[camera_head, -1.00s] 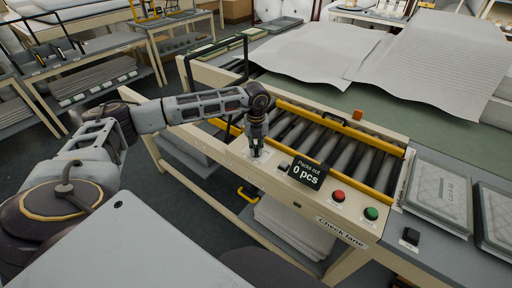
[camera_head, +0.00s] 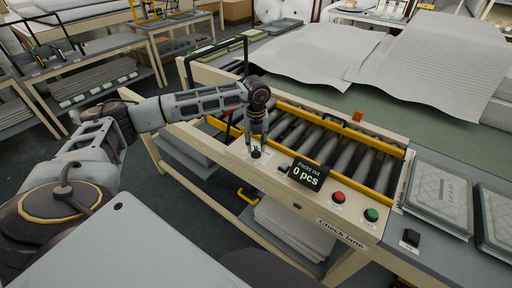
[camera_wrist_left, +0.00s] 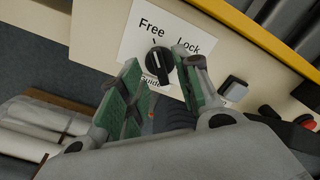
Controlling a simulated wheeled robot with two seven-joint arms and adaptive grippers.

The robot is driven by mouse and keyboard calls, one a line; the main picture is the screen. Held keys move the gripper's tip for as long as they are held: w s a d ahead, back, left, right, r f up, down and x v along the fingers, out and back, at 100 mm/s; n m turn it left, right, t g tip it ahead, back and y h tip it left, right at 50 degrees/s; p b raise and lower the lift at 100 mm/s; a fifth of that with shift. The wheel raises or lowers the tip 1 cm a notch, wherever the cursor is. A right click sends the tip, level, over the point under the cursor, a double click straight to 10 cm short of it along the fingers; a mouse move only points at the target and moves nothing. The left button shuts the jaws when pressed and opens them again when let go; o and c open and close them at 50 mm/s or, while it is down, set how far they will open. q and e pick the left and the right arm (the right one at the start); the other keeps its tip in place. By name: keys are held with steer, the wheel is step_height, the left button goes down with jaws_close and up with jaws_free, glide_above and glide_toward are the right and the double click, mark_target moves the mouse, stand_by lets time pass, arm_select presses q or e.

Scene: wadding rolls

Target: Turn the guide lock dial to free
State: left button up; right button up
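The guide lock dial (camera_wrist_left: 161,68) is a small black knob on a white label (camera_wrist_left: 180,22) that reads Free, Lock and Guide. Its raised ridge runs nearly upright in the left wrist view, the upper end leaning a little toward Free. In the head view the dial (camera_head: 256,154) sits on the cream front panel of the roller lane. My left gripper (camera_head: 257,147) is just above it, pointing down. In the left wrist view its green-padded fingers (camera_wrist_left: 157,57) are spread apart on either side of the dial, with gaps to it. My right gripper is not in view.
A "Packs out 0 pcs" display (camera_head: 307,174), a red button (camera_head: 338,197) and a green button (camera_head: 371,214) lie right of the dial. A yellow rail (camera_head: 350,180) edges the rollers (camera_head: 345,155) behind. A black-framed bar (camera_head: 217,45) rises behind my left arm.

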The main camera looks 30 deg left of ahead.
mark_target(256, 150)
arm_select(q)
step_height(256, 150, up, 10)
stand_by(0.5)
steer(key=shift+f, duration=0.15)
stand_by(0.5)
